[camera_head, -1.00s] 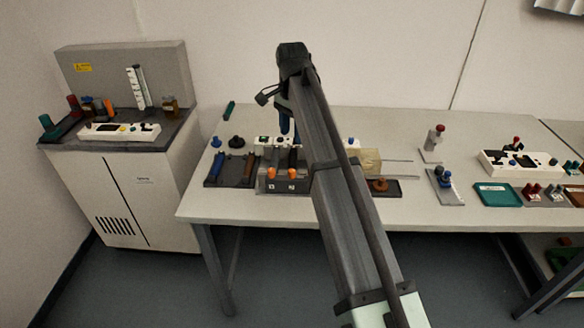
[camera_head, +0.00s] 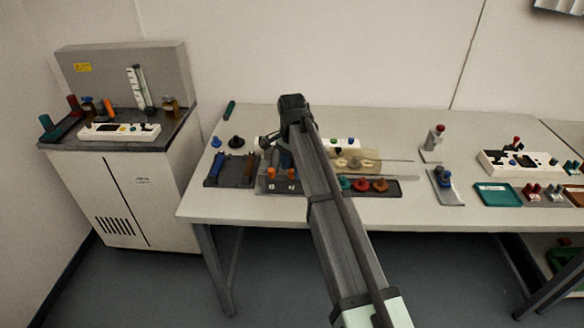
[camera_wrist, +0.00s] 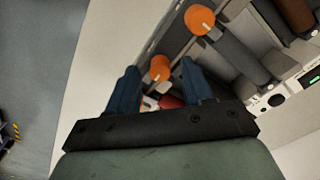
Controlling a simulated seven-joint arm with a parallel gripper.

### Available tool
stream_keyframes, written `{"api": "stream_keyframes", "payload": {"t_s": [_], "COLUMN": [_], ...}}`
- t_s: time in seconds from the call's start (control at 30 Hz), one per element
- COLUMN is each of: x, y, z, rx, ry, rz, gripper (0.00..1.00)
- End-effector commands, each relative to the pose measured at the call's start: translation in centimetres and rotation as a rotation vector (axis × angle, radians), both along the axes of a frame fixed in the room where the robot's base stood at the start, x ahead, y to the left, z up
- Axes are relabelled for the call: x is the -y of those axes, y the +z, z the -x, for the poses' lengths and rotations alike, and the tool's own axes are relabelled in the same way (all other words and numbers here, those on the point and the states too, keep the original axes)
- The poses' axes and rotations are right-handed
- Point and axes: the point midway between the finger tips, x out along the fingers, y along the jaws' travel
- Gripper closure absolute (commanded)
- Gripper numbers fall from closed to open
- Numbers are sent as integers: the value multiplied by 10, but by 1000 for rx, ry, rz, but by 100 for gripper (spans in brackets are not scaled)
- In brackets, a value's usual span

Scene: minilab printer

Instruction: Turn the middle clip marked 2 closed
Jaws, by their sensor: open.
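The grey clip block (camera_head: 265,187) stands near the table's front edge. In the head view it shows a left orange-tipped clip (camera_head: 271,174) and another (camera_head: 289,174) to its right, apparently the middle one. My gripper (camera_head: 284,160) is low over the block, partly hidden by my arm. The wrist view shows two orange tips on grey levers. The upper one (camera_wrist: 199,19) is clear of my gripper. The lower one (camera_wrist: 160,67) appears between the open blue fingers of my gripper (camera_wrist: 159,69); I cannot tell whether they touch it. The number 2 is unreadable in the wrist view.
A dark tray with blue and brown bars (camera_head: 232,171) lies left of the block. Red and brown knobs (camera_head: 361,185) stand to its right, and a tan-topped piece (camera_head: 355,160) lies behind them. The table's front strip is clear.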

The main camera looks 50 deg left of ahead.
Motion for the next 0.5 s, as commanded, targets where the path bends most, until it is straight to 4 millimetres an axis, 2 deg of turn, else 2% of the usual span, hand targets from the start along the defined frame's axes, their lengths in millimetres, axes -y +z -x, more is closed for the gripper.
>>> {"api": "stream_keyframes", "payload": {"t_s": [0.37,0.5], "x": [0,0], "y": [-5,-5], "z": [0,0], "rx": [0,0], "ry": [0,0], "rz": [0,0], "gripper": [49,62]}}
